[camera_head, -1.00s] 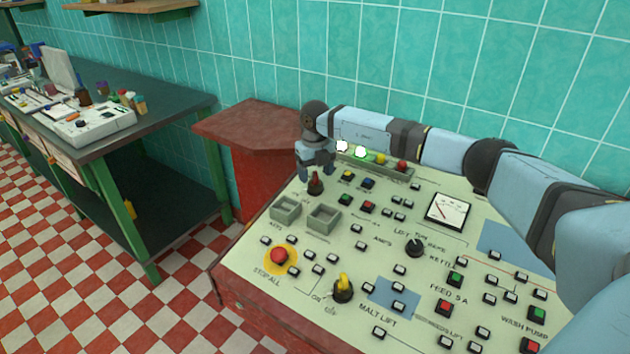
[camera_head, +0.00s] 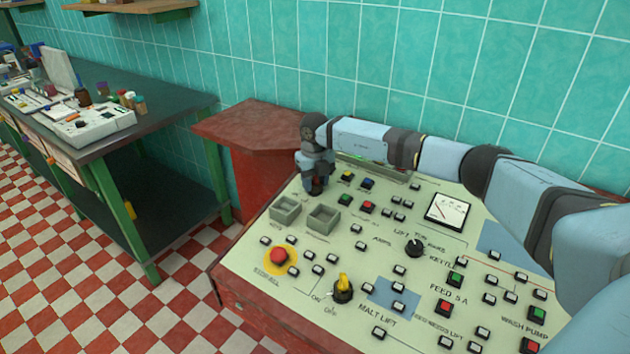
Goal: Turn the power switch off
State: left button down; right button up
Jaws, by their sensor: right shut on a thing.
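The sloping cream control panel (camera_head: 330,262) carries many switches and buttons. My right gripper (camera_head: 316,188) reaches down at its far left corner and is shut on a small dark switch knob, which shows only as a dark piece under the fingers. Its red top is hidden, so I cannot tell its position. A yellow-handled rotary switch (camera_head: 343,286) stands near the front edge, with lettering like ON and OFF beside it. I cannot read a label at the gripped switch. My left gripper is not in view.
A red stop button (camera_head: 278,257) on a yellow disc and two grey square cups (camera_head: 323,218) sit near the gripper. My right arm mostly hides the lamp strip (camera_head: 385,169). A red cabinet (camera_head: 250,130) and dark workbench (camera_head: 120,100) stand left.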

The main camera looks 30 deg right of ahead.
jog(key=shift+n, duration=1.3)
jog(key=shift+n+b, duration=0.35)
jog(key=shift+n, duration=2.75)
